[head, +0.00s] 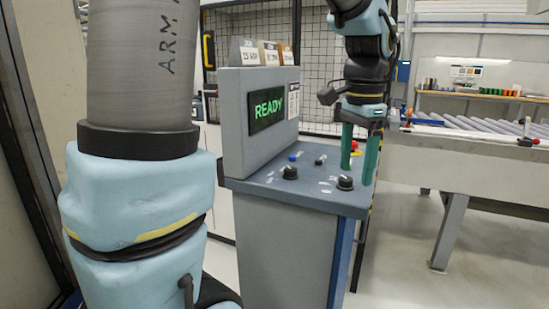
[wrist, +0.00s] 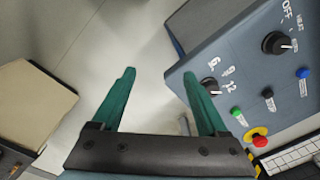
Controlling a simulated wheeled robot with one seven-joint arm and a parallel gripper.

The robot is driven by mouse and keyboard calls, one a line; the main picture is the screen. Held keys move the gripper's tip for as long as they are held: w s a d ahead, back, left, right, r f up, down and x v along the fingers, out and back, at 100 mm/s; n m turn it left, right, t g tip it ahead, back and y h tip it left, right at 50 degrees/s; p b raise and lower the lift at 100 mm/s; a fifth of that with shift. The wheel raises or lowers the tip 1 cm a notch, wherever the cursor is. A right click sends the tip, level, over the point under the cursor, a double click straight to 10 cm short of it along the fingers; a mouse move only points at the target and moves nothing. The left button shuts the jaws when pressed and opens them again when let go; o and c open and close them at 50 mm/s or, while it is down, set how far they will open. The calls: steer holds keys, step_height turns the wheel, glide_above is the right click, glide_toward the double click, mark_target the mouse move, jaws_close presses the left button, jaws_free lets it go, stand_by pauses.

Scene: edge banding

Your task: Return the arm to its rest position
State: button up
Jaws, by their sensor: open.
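My gripper (head: 357,172) hangs down from my arm at the right end of the control console (head: 290,255) in the head view. Its two green fingers are spread apart with nothing between them. The wrist view shows the open fingers (wrist: 159,74) over bare floor, with the right finger close beside or over the console panel (wrist: 235,70). I cannot tell whether that finger touches the panel. My upper arm fills the left of the head view.
The console has a screen (head: 267,107) reading READY, black knobs (head: 345,183), a blue button (head: 292,158) and a red emergency stop (wrist: 257,137). A roller conveyor (head: 480,124) stands at the right. A mesh fence (head: 315,60) is behind. Floor between console and conveyor is clear.

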steer(key=a+f+n, duration=0.6)
steer(key=a+f, duration=0.1)
steer(key=a, duration=0.4)
steer(key=a+f+n+t, duration=0.1)
steer(key=a+f+n, duration=0.6)
steer(key=a, duration=0.4)
steer(key=shift+a+f, duration=0.2)
steer(key=shift+a, duration=0.1)
steer(key=shift+s, duration=0.1)
stand_by(0.3)
